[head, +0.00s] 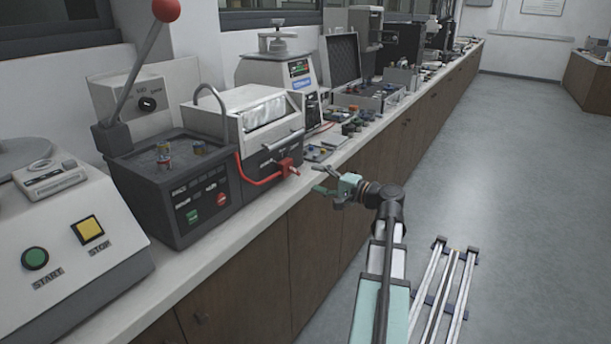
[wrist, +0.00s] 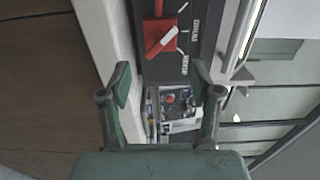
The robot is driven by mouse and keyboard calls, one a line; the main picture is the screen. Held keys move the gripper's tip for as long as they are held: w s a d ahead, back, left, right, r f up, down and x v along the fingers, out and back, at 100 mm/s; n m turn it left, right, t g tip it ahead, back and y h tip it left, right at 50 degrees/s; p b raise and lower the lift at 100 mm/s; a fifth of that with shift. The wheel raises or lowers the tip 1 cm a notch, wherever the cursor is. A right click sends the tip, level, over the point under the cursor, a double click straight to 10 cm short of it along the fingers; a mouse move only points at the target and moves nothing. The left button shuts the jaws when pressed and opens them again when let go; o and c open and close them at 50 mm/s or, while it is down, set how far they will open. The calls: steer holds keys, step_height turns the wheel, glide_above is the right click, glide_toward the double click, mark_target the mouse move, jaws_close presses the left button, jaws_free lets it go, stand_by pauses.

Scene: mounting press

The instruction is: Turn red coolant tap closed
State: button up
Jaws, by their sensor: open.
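The red coolant tap (head: 287,166) sits on the front of the mounting press at the end of a red hose, near the bench edge. In the wrist view the tap (wrist: 158,36) is a red block with a red lever that has a pale end. The lever lies at a slant, beside white lettering on a dark panel. My gripper (head: 318,182) is open and empty, just right of the tap in the head view. In the wrist view my gripper's fingers (wrist: 162,82) stand apart, with the tap beyond and above the gap. They do not visibly touch it.
The mounting press (head: 262,122) has a grey handle and a red hose (head: 252,180). A dark control box (head: 185,200) with a red-knobbed lever stands left of it. Small mounted samples (head: 318,153) lie on the bench behind.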

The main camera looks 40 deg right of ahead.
steer(key=shift+v, duration=2)
steer(key=a+f+n+g, duration=0.1)
steer(key=a+f+g, duration=0.25)
steer(key=f, duration=0.65)
steer(key=s+a+f+n+g, duration=0.1)
steer(key=a+f+g, duration=0.25)
steer(key=f, duration=0.75)
steer(key=a+f+n+g, duration=0.1)
steer(key=a+f+g, duration=0.25)
steer(key=f, duration=0.65)
steer(key=s+a+f+n+g, duration=0.2)
steer(key=s+a+f+g, duration=0.2)
steer(key=a+f, duration=0.7)
steer(key=s+a+f+n+g+h, duration=0.2)
steer(key=s+a+f+n+g, duration=0.15)
steer(key=s+a+f, duration=0.5)
steer(key=s+a+f+n+g+h, duration=0.1)
steer(key=s+a+f+n+g, duration=0.35)
steer(key=s, duration=0.65)
steer(key=s+a+f+n+g+h, duration=0.2)
steer(key=s+a+f+g, duration=0.1)
steer(key=s+a+f, duration=0.5)
step_height(320, 180, up, 16)
steer(key=a+t+p, duration=0.1)
steer(key=p, duration=1.5)
steer(key=shift+w, duration=0.3)
steer(key=shift+a+f, duration=0.1)
steer(key=shift+f, duration=0.1)
